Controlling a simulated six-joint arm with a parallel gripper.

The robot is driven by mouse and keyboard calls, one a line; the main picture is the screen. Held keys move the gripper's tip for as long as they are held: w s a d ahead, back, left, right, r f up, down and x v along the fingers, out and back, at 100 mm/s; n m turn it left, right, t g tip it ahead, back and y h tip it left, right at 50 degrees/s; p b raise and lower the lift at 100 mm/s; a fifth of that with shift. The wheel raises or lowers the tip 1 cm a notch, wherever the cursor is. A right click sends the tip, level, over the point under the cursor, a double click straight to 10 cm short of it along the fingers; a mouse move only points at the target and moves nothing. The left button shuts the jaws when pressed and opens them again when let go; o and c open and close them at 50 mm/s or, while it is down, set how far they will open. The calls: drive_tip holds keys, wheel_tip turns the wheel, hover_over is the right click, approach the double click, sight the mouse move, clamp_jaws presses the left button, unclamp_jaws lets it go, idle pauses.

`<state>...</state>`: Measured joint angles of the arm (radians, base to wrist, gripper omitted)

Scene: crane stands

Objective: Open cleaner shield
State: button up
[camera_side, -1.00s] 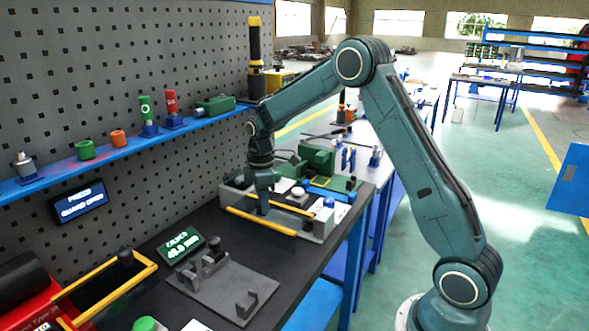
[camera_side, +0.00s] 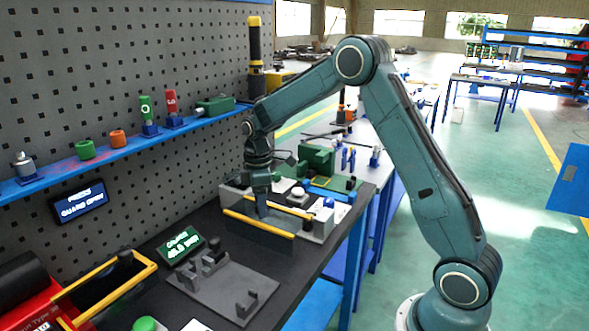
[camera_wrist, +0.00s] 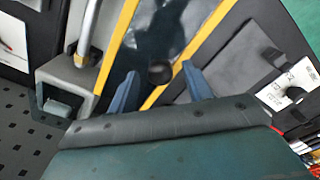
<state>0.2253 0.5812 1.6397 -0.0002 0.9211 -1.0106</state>
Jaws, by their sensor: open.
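The cleaner shield (camera_side: 270,233) is a see-through panel with yellow edge bars, on the grey station at the middle of the bench in the side view. In the wrist view the shield (camera_wrist: 170,32) runs between two yellow bars, with a dark round knob (camera_wrist: 159,72) near one bar. My gripper (camera_side: 262,214) reaches down to the shield in the side view and hides the knob there. In the wrist view my gripper (camera_wrist: 161,87) is open, with one blue finger on each side of the knob. I cannot tell whether the fingers touch it.
Left of the station, a grey fixture plate (camera_side: 225,284) and a green-lit display (camera_side: 181,246) sit on the dark bench. A red machine with a yellow-framed guard (camera_side: 110,292) stands at front left. A sign on the pegboard (camera_side: 79,201) reads "PRESS GUARD OPEN".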

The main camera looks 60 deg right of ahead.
wheel_tip(320, 180, up, 14)
drive_tip(key=shift+f, duration=0.25)
idle(0.4)
drive_tip(key=s+a+r+m+t, duration=0.2)
drive_tip(key=s+a+r, duration=0.2)
drive_tip(key=s, duration=0.4)
drive_tip(key=s+a+r+m+t, duration=0.1)
drive_tip(key=s+a+r+m, duration=0.25)
drive_tip(key=s, duration=0.45)
drive_tip(key=s+a+f+m+t, duration=0.1)
drive_tip(key=s+f, duration=0.1)
drive_tip(key=s, duration=0.5)
drive_tip(key=s+a+f+m+t, duration=0.1)
drive_tip(key=s+a+f+m, duration=0.1)
drive_tip(key=s, duration=0.5)
drive_tip(key=shift+a+f+t, duration=0.25)
drive_tip(key=shift+f+t, duration=0.05)
drive_tip(key=shift+f, duration=0.2)
drive_tip(key=shift+m, duration=0.25)
